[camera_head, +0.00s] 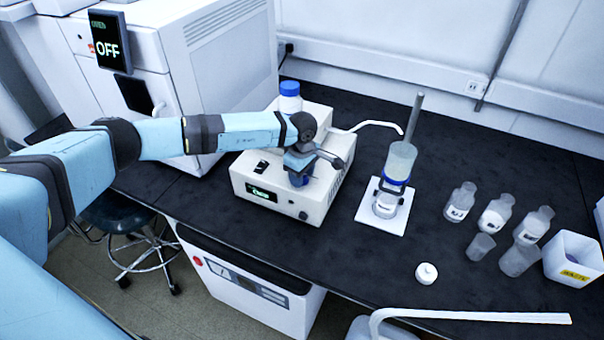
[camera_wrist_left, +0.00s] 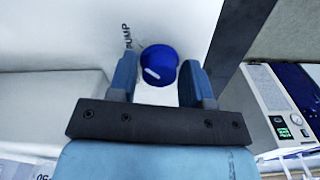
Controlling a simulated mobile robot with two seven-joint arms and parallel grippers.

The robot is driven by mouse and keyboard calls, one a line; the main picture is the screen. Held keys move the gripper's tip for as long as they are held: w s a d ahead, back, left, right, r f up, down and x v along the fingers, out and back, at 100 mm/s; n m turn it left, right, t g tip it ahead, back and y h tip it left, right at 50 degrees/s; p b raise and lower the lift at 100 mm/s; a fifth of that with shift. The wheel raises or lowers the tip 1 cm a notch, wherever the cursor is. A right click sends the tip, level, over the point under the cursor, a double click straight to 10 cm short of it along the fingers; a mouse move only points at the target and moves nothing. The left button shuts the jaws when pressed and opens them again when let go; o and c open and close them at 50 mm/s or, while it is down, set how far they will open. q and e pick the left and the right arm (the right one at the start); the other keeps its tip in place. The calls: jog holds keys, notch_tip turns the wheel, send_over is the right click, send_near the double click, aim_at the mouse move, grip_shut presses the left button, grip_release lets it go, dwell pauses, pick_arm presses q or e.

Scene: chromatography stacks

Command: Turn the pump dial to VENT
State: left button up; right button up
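The white pump unit (camera_head: 325,200) stands on the black bench, with a small lit green display (camera_head: 262,193) on its front. My left gripper (camera_head: 299,176) points down at its top and mostly hides the dial in the head view. In the left wrist view the round blue dial (camera_wrist_left: 160,64) sits beside the word PUMP. The fingers of my left gripper (camera_wrist_left: 158,78) are apart, one on each side of the dial. I cannot tell whether they touch it. My right gripper is not in view.
A filter flask (camera_head: 387,198) with a glass funnel stands on a white plate right of the pump. Several small bottles (camera_head: 495,215) and a white bin (camera_head: 573,260) are farther right. The oven (camera_head: 190,60) reads OFF. A blue-capped bottle (camera_head: 289,97) stands behind my gripper.

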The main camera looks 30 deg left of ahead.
pick_arm(q)
jog(key=c, duration=0.5)
jog(key=shift+c, duration=0.2)
jog(key=shift+n, duration=0.3)
jog(key=n+b, duration=0.1)
jog(key=n, duration=0.1)
jog(key=shift+n, duration=0.3)
jog(key=n+b, duration=0.1)
jog(key=n, duration=0.3)
jog(key=shift+w+n, duration=0.1)
jog(key=shift+n, duration=0.2)
jog(key=n, duration=0.7)
jog(key=shift+r+n, duration=0.1)
jog(key=shift+n, duration=1.4)
